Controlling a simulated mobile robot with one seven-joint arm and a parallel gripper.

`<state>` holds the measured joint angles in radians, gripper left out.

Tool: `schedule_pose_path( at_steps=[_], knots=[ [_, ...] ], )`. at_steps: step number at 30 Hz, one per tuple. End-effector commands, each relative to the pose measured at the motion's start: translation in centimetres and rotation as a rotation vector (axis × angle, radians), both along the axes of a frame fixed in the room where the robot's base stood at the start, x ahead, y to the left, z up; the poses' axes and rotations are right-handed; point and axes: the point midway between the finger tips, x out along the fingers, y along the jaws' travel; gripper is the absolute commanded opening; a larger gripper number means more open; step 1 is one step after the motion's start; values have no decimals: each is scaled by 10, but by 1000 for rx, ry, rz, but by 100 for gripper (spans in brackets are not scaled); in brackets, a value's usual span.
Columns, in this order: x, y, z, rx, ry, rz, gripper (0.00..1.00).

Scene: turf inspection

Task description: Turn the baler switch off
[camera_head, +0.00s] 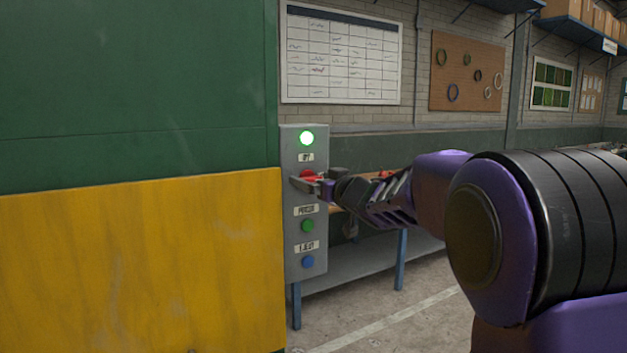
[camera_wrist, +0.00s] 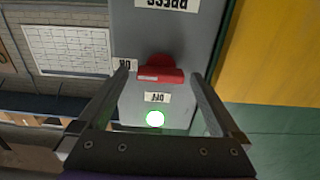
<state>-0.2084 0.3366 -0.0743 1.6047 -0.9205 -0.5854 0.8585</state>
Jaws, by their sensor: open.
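The baler switch (camera_head: 308,174) is a red rotary knob on a grey control box (camera_head: 292,255). In the wrist view the red switch (camera_wrist: 160,74) has its bar lying sideways, one end toward the ON label (camera_wrist: 124,65). The OFF label (camera_wrist: 157,97) sits between the switch and a lit green lamp (camera_wrist: 155,118). The lamp also glows at the box top in the head view (camera_head: 306,138). My gripper (camera_wrist: 158,82) is open, with one finger on each side of the switch. In the head view my gripper (camera_head: 312,185) partly hides the switch; contact cannot be told.
Below the switch are a PRESS label, a green button (camera_head: 308,226), an EJECT label and a blue button (camera_head: 308,262). A green and yellow machine wall (camera_head: 140,250) stands directly left of the box. A workbench (camera_head: 375,265) stands behind my arm.

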Motion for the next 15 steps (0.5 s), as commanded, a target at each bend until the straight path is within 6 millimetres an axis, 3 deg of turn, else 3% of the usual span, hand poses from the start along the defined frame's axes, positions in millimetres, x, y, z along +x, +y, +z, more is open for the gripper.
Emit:
schedule_pose_path(
  at_steps=[2,15],
  knots=[
    [0,0,0,0,0,0,96],
    [0,0,0,0,0,0,17]
  ],
)
